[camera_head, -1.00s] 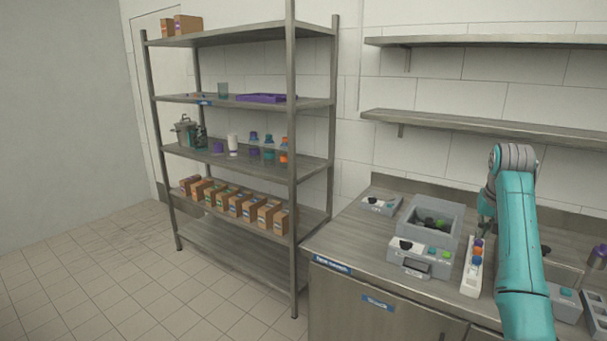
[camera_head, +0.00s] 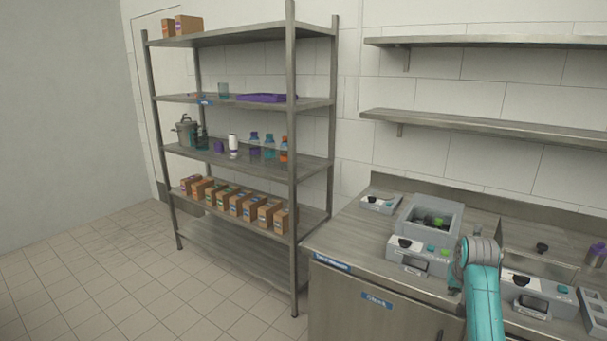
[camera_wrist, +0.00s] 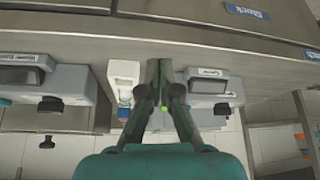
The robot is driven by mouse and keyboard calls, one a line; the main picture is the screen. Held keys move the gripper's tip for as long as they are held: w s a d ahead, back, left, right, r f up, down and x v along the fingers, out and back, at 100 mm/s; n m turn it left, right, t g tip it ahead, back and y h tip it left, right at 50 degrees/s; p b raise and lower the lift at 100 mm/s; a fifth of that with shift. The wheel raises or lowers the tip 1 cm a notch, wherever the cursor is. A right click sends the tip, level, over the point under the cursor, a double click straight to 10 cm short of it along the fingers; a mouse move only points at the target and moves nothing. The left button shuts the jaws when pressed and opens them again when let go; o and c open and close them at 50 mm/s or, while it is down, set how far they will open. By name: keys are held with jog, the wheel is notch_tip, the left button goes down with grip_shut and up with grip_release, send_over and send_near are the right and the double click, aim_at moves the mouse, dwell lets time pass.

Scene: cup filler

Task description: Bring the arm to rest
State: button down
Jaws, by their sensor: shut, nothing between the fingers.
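My arm (camera_head: 483,305) is turquoise with a grey joint and is folded in front of the counter's front edge in the head view. My gripper (camera_wrist: 158,75) shows in the wrist view with its two dark fingers drawn together and nothing between them. It is close to the counter front, between two grey devices. In the head view the gripper is mostly hidden by the arm.
The counter (camera_head: 345,235) holds a grey bin (camera_head: 405,215), a left grey device (camera_head: 405,258) and a right grey device (camera_head: 520,290). A shelf rack (camera_head: 292,200) stands left. The floor (camera_head: 130,280) in front is clear.

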jog(key=s+a+f+t, duration=0.1)
jog(key=s+a+f, duration=0.25)
jog(key=f, duration=0.35)
jog(key=s+a+f+n+t, duration=0.1)
jog(key=s+a+f, duration=0.2)
jog(key=s+f, duration=0.25)
jog(key=s+a+f, duration=0.3)
jog(key=f, duration=0.5)
jog(key=s+a+f+n+t, duration=0.1)
jog(key=s+a+f, duration=0.25)
jog(key=s, duration=0.55)
jog(key=s+a+f+t, duration=0.2)
jog(key=s+a+f, duration=0.15)
jog(key=s, duration=0.65)
jog(key=s+a+r+n+t+y, duration=0.1)
jog(key=s+a+r, duration=0.2)
jog(key=s, duration=0.7)
jog(key=s+a+r+t, duration=0.15)
jog(key=s+r, duration=0.25)
jog(key=s, duration=0.5)
jog(key=s+a+r+n+t+y, duration=0.1)
jog(key=s+a+r+t, duration=0.1)
jog(key=s+r, duration=1.1)
notch_tip(320, 180, up, 2)
jog(key=shift+s+a+r, duration=0.2)
jog(key=shift+s+a, duration=0.05)
jog(key=shift+s, duration=0.15)
